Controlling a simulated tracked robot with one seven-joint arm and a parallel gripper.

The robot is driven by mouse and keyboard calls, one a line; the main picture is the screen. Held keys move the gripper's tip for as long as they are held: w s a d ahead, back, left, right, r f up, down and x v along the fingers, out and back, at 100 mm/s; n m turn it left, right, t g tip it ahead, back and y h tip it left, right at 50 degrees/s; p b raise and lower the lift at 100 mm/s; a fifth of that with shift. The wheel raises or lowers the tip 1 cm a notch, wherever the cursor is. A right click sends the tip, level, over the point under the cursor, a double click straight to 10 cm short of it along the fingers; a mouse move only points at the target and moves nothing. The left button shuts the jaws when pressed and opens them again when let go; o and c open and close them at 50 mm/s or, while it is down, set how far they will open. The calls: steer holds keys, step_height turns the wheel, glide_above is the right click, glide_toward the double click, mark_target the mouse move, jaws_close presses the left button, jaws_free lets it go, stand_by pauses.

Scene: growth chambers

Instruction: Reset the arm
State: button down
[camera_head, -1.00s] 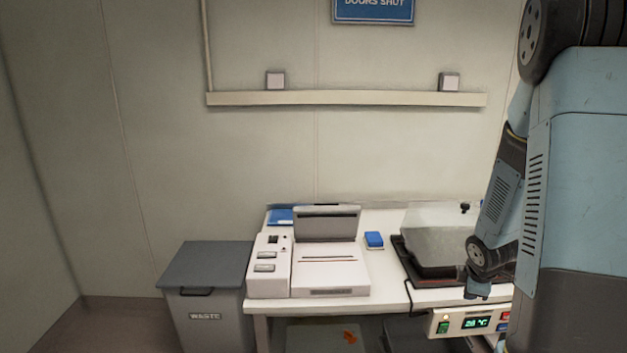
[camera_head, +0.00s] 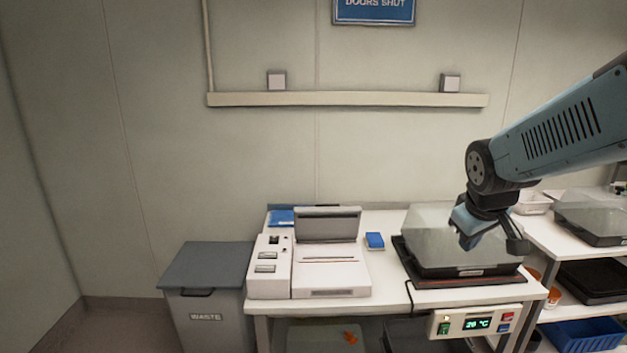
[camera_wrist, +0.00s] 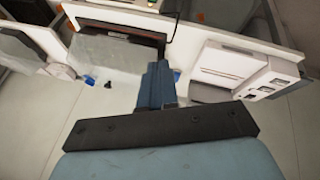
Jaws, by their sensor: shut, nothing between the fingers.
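My arm reaches in from the right edge of the head view. My gripper (camera_head: 467,241) hangs at its end, in front of the clear-lidded dark tray on the bench. It looks shut and empty. In the wrist view, its blue fingers (camera_wrist: 157,82) are together and nothing shows between them. The lidded tray (camera_head: 412,258) is partly hidden behind the gripper; it also shows in the wrist view (camera_wrist: 105,52), left of the fingers. I cannot tell how far the gripper is from the lid.
A white bench (camera_head: 385,290) holds a white machine (camera_head: 330,275) and a small blue block (camera_head: 374,240). A control box (camera_head: 475,323) reads about 28 °C. A grey waste bin (camera_head: 205,290) stands left. A shelf unit (camera_head: 560,240) with trays stands right. A rail (camera_head: 345,99) crosses the wall.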

steer(key=s+a+r+m+y, duration=0.2)
steer(key=s+a+r, duration=0.4)
steer(key=s, duration=0.5)
steer(key=shift+a+r+m, duration=0.2)
steer(key=shift+a+m, duration=0.3)
steer(key=shift+m, duration=0.4)
